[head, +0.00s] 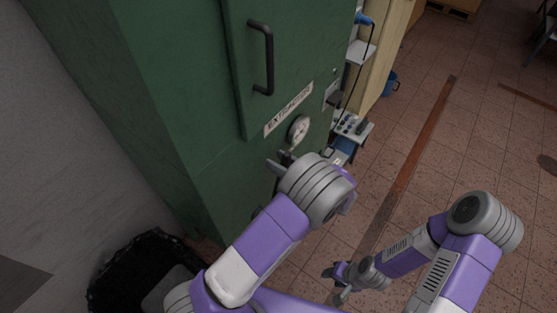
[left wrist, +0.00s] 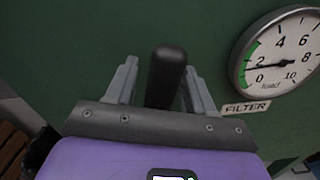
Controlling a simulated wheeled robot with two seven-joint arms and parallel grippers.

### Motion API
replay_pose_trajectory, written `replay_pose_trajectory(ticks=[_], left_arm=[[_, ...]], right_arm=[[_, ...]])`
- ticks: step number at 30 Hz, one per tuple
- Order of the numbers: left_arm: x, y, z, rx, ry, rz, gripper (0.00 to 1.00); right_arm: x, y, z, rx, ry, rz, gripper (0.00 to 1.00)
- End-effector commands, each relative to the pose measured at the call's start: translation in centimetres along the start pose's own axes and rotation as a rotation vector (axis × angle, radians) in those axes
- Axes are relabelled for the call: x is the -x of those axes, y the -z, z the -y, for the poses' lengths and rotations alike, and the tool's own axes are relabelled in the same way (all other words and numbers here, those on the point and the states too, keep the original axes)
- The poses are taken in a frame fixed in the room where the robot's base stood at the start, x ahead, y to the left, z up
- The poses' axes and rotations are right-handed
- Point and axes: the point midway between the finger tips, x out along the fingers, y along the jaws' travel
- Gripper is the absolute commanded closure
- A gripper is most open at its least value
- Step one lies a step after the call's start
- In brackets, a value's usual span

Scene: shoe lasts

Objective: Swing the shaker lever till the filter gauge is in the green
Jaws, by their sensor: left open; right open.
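The shaker lever's black grip (left wrist: 166,76) stands between the two fingers of my left gripper (left wrist: 156,88) in the left wrist view. The fingers are open, with one on each side of the grip; whether either touches it I cannot tell. In the head view my left gripper (head: 283,163) is at the green cabinet front, and my wrist hides most of the lever. The round filter gauge (left wrist: 278,52) has a green band at its left; its dark needle lies nearly level, just under the 2. It also shows in the head view (head: 299,130). My right gripper (head: 341,284) is open, low over the floor.
The green extractor cabinet (head: 215,165) has a dark door handle (head: 264,58) above the gauge. A FILTER label (left wrist: 247,107) sits below the dial. A black bin (head: 118,268) stands at the lower left. Shelves with small items (head: 352,125) are beyond the cabinet.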

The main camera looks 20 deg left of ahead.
Motion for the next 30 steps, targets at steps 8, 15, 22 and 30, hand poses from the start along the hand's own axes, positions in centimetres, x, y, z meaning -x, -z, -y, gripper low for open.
replay_pose_trajectory(ticks=[8,15,22,30], left_arm=[[-0.52,0.03,-0.01,0.000,0.000,-0.001,0.47],[-0.49,0.03,-0.01,0.000,0.000,-0.001,0.74],[-0.47,0.03,-0.01,0.000,0.000,-0.001,1.00],[-0.12,-0.08,-0.13,0.012,0.008,0.001,1.00]], right_arm=[[-0.01,-0.01,0.00,0.000,0.000,0.000,0.55],[-0.01,-0.01,0.00,0.000,0.000,0.000,0.55],[-0.01,-0.01,0.00,0.000,0.000,0.000,0.55],[0.06,-0.01,0.02,0.000,0.000,0.000,0.55]])
